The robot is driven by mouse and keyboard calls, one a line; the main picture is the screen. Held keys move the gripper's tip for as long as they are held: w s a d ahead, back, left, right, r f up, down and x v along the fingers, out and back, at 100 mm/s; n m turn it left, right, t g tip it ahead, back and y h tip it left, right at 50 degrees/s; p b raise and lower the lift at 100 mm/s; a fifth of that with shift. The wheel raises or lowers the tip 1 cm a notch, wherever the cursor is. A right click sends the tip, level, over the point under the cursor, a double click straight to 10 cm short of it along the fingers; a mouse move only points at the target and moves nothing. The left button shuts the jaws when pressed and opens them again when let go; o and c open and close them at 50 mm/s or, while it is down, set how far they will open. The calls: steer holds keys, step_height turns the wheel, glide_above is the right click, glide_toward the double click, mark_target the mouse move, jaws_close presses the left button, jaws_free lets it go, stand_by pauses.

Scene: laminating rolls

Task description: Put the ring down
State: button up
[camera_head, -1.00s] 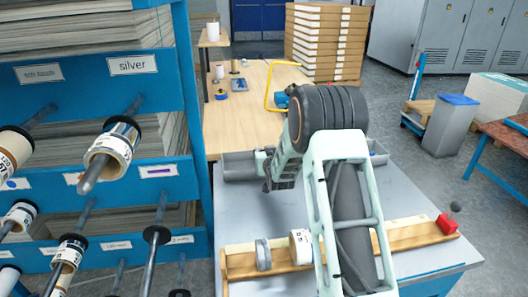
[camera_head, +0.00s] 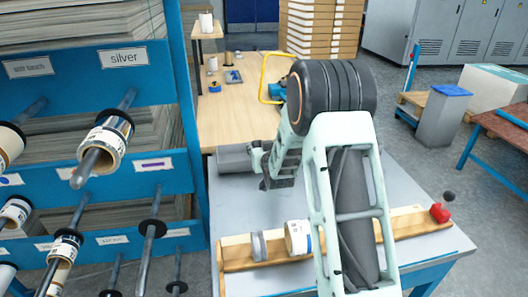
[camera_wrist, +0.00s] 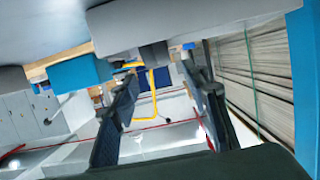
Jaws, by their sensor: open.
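My gripper (camera_head: 268,172) hangs over the grey bench top (camera_head: 236,212), near its back edge. In the wrist view my gripper (camera_wrist: 165,105) has its two dark fingers well apart with nothing between them. A grey ring-shaped disc (camera_head: 259,246) stands on edge in a wooden cradle (camera_head: 236,258) at the front of the bench, beside a white-labelled roll (camera_head: 297,238). Black rings (camera_head: 152,228) sit on the rods of the blue rack. I cannot tell which of these is the task's ring. My arm hides part of the cradle and bench.
The blue rack (camera_head: 196,130) with protruding rods and rolls (camera_head: 103,143) stands at left. A grey box (camera_head: 234,158) is at the bench's back left. A wooden table (camera_head: 232,112) lies behind. A red knob (camera_head: 439,212) is at the cradle's right end. The bench's left middle is clear.

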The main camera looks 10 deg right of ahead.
steer(key=v, duration=0.7)
steer(key=shift+s, duration=0.25)
steer(key=shift+r, duration=0.15)
